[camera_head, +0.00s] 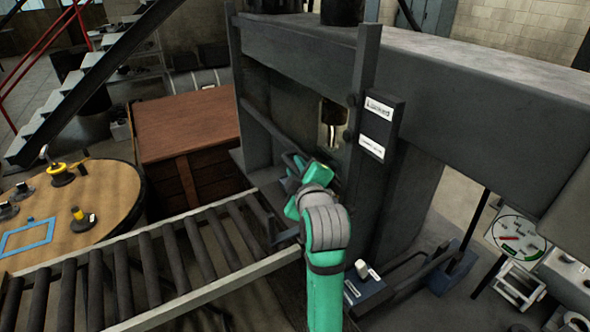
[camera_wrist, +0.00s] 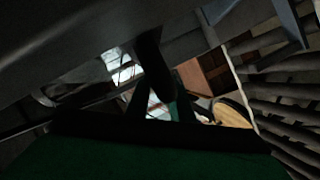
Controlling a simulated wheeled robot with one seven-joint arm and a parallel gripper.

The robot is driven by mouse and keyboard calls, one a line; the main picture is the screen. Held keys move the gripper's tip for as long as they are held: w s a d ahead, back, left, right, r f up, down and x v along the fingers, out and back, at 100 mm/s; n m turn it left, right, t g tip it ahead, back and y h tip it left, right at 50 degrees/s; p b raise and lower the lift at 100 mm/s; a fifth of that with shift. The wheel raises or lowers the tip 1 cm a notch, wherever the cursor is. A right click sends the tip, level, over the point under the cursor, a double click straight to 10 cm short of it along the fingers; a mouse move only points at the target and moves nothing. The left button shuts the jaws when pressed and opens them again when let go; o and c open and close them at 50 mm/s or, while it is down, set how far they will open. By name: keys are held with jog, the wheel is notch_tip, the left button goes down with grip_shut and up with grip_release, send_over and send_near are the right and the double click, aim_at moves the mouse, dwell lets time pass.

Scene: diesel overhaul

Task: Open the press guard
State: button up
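The press (camera_head: 440,80) is a large dark grey frame across the right half of the head view. A dark, see-through panel in its opening, apparently the press guard (camera_head: 285,100), hangs between the posts. A dark bar runs along its lower side. My gripper (camera_head: 291,168) is at the lower right part of this opening, close to the bar. Whether it touches the guard is hidden by my green and grey arm. In the wrist view, dark shapes, seemingly my fingers (camera_wrist: 163,100), stand near a dark upright piece. Whether they hold anything is too dark to tell.
A roller conveyor (camera_head: 150,265) runs up to the press from the lower left. A wooden crate (camera_head: 185,125) stands behind it, and a round table (camera_head: 110,190) with small tools at left. A small blue box (camera_head: 365,288) sits right of my arm. A dial gauge (camera_head: 518,238) is at far right.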

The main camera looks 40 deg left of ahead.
jog(key=shift+s+d, duration=0.1)
jog(key=v, duration=1)
jog(key=shift+s+d, duration=0.15)
jog(key=shift+d, duration=0.05)
